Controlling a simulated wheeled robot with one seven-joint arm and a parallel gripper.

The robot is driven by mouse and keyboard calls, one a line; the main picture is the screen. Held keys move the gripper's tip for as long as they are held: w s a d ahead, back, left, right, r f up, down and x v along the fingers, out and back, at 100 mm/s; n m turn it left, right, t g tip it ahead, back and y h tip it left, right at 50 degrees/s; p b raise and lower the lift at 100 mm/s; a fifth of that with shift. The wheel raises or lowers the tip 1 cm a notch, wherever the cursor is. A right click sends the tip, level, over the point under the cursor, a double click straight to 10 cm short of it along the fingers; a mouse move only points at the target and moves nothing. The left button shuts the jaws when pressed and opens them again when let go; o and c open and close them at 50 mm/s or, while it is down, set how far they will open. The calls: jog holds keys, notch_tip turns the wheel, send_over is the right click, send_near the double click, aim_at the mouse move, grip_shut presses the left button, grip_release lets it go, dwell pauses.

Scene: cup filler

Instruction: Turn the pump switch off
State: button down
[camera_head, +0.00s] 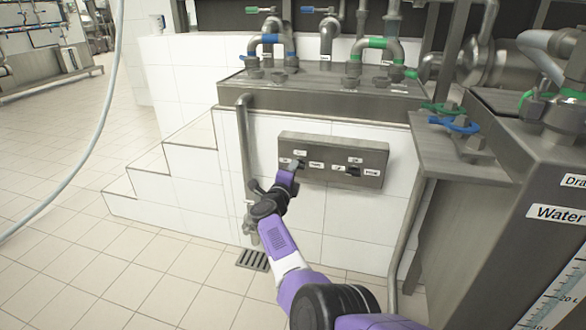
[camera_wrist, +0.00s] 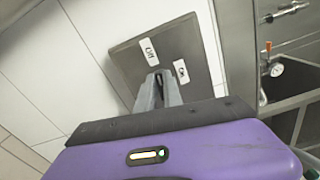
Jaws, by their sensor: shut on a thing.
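A grey metal switch panel (camera_head: 333,180) is fixed to the white tiled wall. It carries a left switch and a right switch (camera_head: 353,172), each with small labels I cannot read in the head view. My gripper (camera_head: 294,170) reaches the left switch and is shut on it; the fingers mostly hide that switch. In the wrist view my gripper (camera_wrist: 158,88) is at the panel (camera_wrist: 125,58), with its fingertips close together between an "Off" label (camera_wrist: 150,51) and an "On" label (camera_wrist: 181,71). The switch's exact position is hidden.
Above the panel is a metal ledge (camera_head: 320,101) with pipes and valves. A vertical pipe (camera_head: 245,150) runs left of the panel. A metal tank (camera_head: 500,240) with a "Water" label stands close on the right. Tiled floor (camera_head: 70,270) is open at left.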

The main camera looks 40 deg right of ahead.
jog(key=shift+a+f+n, duration=0.1)
jog(key=shift+f+n, duration=0.1)
jog(key=shift+n, duration=0.6)
jog(key=c, duration=1.5)
grip_release()
jog(key=shift+p+v, duration=2.85)
jog(key=shift+v, duration=1.05)
